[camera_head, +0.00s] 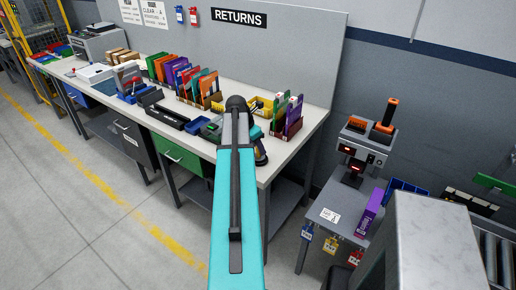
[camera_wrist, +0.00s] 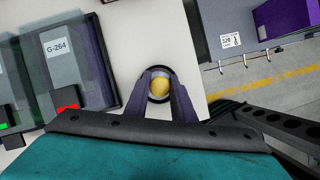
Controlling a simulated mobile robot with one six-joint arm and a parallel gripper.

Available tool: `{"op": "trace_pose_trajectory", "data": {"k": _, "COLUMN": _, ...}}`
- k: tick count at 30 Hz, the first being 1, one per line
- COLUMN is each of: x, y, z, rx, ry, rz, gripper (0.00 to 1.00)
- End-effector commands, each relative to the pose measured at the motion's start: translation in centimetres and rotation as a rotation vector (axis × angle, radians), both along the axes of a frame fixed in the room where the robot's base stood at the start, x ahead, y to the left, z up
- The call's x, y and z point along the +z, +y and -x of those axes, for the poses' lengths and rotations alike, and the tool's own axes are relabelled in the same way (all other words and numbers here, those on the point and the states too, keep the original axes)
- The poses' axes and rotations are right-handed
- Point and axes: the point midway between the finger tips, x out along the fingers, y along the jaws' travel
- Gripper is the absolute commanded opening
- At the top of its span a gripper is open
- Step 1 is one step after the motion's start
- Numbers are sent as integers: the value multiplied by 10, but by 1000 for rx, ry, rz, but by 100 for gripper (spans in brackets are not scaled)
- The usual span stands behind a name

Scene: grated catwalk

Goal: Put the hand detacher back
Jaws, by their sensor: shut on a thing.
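The thing I take for the hand detacher (camera_wrist: 159,88) shows in the wrist view as a round yellow top inside a dark ring, seen from above. My gripper (camera_wrist: 164,84) is shut on it, with one finger on each side. It is over the white returns bench (camera_wrist: 190,50), close to the bench's corner. I cannot tell whether its base touches the bench top. In the head view my arm hides most of my gripper (camera_head: 262,150), which is at the near right end of the bench (camera_head: 318,118).
Grey cases marked G-264 (camera_wrist: 62,62) stand left of my gripper in the wrist view. A yellow bin (camera_head: 261,106) and upright cases (camera_head: 290,118) are behind it. A lower side table (camera_head: 334,215) with a purple box (camera_head: 369,212) stands to the right, across a gap.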

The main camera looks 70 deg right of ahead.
Motion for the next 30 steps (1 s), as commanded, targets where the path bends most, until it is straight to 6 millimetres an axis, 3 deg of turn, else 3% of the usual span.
{"op": "trace_pose_trajectory", "data": {"k": 8, "x": -2, "y": 0, "z": 0, "rx": 0, "ry": 1, "rz": 1, "gripper": 0}}
{"op": "trace_pose_trajectory", "data": {"k": 9, "x": -3, "y": 0, "z": 0, "rx": 0, "ry": 0, "rz": 0, "gripper": 28}}
{"op": "trace_pose_trajectory", "data": {"k": 12, "x": -2, "y": 0, "z": 0, "rx": 0, "ry": 0, "rz": 0, "gripper": 41}}
{"op": "trace_pose_trajectory", "data": {"k": 30, "x": 9, "y": 3, "z": -3, "rx": 1, "ry": 0, "rz": 0, "gripper": 41}}
